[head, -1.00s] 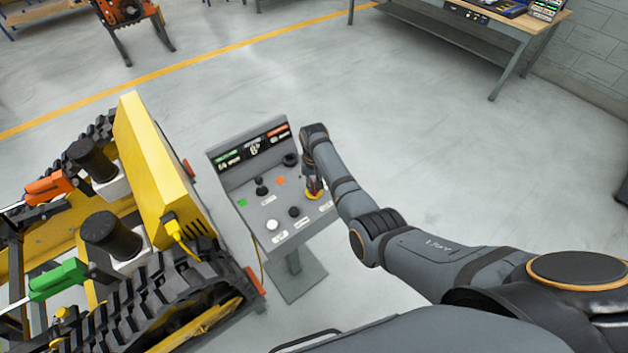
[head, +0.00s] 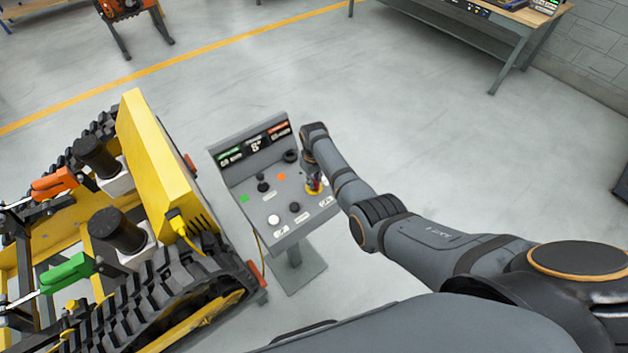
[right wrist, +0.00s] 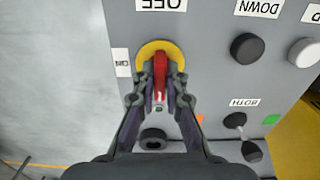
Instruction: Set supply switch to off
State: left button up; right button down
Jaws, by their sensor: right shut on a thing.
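The supply switch is a red handle (right wrist: 160,72) on a round yellow plate (right wrist: 147,50) set in the grey control panel. In the right wrist view an OFF label (right wrist: 162,4) shows above it and an ON label (right wrist: 122,63) to its left, both turned around. My right gripper (right wrist: 160,90) is shut on the red handle, with one finger on each side of it. In the head view my right gripper (head: 313,178) reaches down at the panel's right side, over the yellow plate (head: 314,191), and hides most of the handle. My left gripper is not in view.
The control panel (head: 262,225) stands on a pedestal, with black and white knobs and a joystick near the switch. A yellow tracked carrier (head: 160,160) with green and orange clamp handles stands close on the left. Open floor lies behind; a workbench (head: 470,25) stands farther back.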

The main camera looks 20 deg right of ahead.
dwell(0.3)
jog(key=c, duration=1.4)
grip_release()
jog(key=shift+r, duration=0.15)
notch_tip(320, 180, up, 12)
